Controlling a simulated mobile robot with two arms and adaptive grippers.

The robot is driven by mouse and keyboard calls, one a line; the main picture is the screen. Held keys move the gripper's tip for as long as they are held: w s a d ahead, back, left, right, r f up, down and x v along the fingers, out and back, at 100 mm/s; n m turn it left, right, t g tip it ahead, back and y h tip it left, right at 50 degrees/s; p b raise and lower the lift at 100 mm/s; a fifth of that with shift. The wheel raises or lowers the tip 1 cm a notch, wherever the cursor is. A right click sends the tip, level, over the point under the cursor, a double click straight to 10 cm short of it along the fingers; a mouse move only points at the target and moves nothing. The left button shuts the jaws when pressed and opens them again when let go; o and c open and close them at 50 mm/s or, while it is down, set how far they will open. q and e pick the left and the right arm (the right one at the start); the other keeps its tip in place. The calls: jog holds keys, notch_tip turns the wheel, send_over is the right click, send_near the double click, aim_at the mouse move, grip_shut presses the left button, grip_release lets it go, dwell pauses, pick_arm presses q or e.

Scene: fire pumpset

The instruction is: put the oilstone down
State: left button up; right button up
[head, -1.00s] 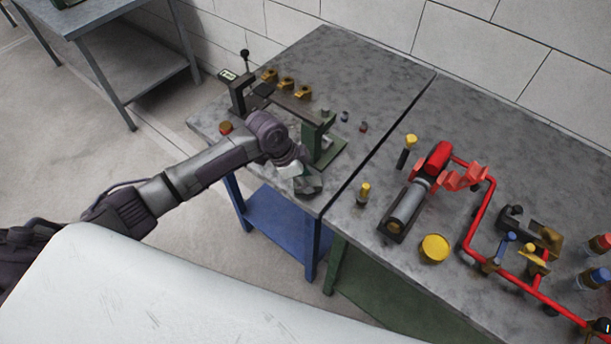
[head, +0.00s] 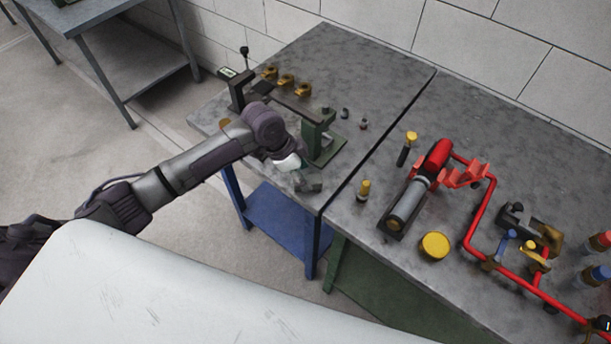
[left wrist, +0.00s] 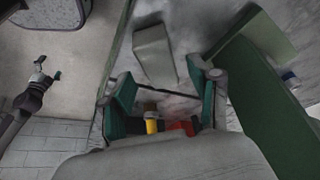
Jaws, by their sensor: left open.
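The oilstone, a grey block (head: 309,186), lies on the near edge of the left grey workbench (head: 375,65), by the foot of the green stand (head: 322,145). In the left wrist view a pale grey block (left wrist: 154,54), apparently the oilstone, lies beyond the fingertips. My left gripper (head: 296,168) is just above and to the left of the block in the head view. Its green-padded fingers (left wrist: 163,92) are spread with the block outside them. A small dark gripper (left wrist: 46,70), apparently my right one, shows at the left of the wrist view, too small to judge.
Brass pieces (head: 286,81) stand in a row behind a dark bar. Small fittings (head: 363,124) lie right of the green stand. A red-and-grey cylinder assembly (head: 415,190), red piping (head: 475,220) and a yellow round cap (head: 435,246) occupy the right bench. The left bench's back right is clear.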

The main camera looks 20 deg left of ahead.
pick_arm(q)
jog(key=b+v, duration=0.1)
jog(key=v, duration=0.9)
jog(key=shift+r, duration=0.2)
